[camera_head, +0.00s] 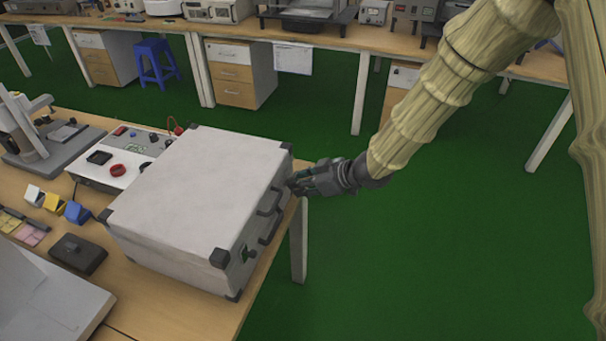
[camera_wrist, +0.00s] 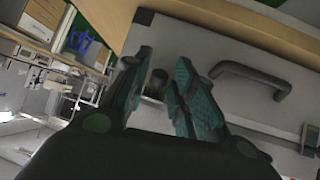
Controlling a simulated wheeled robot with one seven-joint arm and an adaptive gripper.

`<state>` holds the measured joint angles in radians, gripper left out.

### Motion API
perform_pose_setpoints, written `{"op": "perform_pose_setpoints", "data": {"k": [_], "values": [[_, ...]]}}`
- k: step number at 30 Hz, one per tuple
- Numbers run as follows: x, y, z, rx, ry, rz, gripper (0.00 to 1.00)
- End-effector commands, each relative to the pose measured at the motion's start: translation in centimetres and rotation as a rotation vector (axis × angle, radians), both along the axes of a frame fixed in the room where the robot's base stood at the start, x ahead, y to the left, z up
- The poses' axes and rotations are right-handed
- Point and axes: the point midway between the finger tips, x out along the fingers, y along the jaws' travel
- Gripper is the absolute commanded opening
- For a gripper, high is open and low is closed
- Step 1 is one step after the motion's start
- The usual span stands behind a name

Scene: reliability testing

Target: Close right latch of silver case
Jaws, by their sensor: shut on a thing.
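The silver case (camera_head: 195,195) lies closed on the wooden table, with its handle (camera_head: 268,203) side facing the table's right edge. My gripper (camera_head: 303,182) is at the far end of that side, where it hides the right latch in the head view. In the wrist view, the right latch (camera_wrist: 156,84) shows dark between the two teal-padded fingers of my gripper (camera_wrist: 158,80), which is shut on it. The handle (camera_wrist: 255,78) is to its right. The other latch (camera_head: 249,253) is at the near end of the handle side and also shows in the wrist view (camera_wrist: 308,138).
A device with a red ring (camera_head: 117,169) stands close behind the case. A small dark box (camera_head: 78,254) and several coloured blocks (camera_head: 55,203) lie to its left. Green floor (camera_head: 400,240) is open to the right of the table (camera_head: 180,308).

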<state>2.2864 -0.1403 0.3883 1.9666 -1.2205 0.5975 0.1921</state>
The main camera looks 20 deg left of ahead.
Motion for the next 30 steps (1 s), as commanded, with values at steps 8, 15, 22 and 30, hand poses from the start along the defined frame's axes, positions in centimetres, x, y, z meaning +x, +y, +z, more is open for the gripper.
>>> {"op": "perform_pose_setpoints", "data": {"k": [8,15,22,30], "values": [[0.3,0.2,1.5,-0.114,-0.001,-0.003,0.02],[0.3,0.5,1.9,-0.205,0.003,-0.003,0.02],[0.4,0.7,2.3,-0.288,0.005,-0.003,0.02],[0.4,1.0,2.6,-0.381,0.009,-0.003,0.02]]}}
